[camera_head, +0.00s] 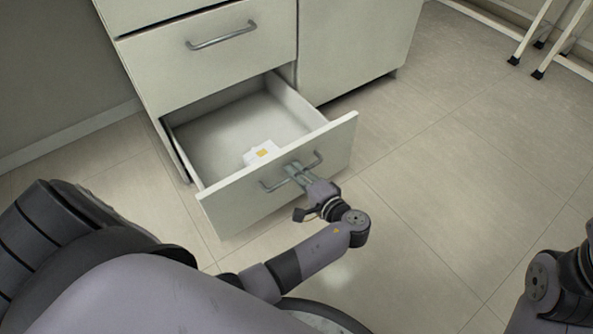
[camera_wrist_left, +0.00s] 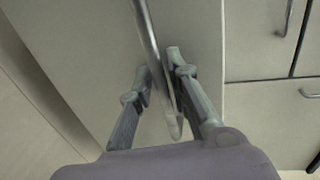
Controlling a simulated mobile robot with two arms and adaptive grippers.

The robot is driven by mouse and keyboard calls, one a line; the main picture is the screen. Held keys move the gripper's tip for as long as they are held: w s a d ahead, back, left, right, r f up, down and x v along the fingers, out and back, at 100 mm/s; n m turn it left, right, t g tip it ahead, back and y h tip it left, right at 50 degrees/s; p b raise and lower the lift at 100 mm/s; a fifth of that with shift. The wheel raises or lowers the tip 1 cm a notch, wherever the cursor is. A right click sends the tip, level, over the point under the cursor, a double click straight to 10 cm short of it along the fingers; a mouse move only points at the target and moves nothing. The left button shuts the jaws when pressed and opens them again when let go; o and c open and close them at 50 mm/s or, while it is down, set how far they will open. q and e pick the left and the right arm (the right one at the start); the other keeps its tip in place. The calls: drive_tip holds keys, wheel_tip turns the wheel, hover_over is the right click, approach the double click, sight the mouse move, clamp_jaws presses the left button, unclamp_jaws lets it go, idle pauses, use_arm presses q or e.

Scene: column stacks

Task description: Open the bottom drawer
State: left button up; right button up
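The bottom drawer (camera_head: 228,209) of the pale cabinet is pulled well out, with its inside showing. A small white item with a yellow patch (camera_head: 262,153) lies inside near the front panel. My left gripper (camera_head: 294,171) is at the drawer's grey bar handle (camera_head: 314,161). In the left wrist view the handle (camera_wrist_left: 149,32) runs between the two fingers of the left gripper (camera_wrist_left: 158,65), which are closed in around it. Finger contact is hard to make out. My right gripper is out of view; only part of that arm shows at the right edge.
A closed drawer with a bar handle (camera_head: 222,38) is above the open one. A plain cabinet section (camera_head: 355,45) stands to its right. White stand legs (camera_head: 530,30) are at the top right. The tiled floor (camera_head: 450,170) to the right is clear.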

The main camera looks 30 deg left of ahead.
use_arm(q)
drive_tip(key=shift+d, duration=0.1)
drive_tip(key=v, duration=0.7)
drive_tip(key=shift+d, duration=0.15)
idle(0.5)
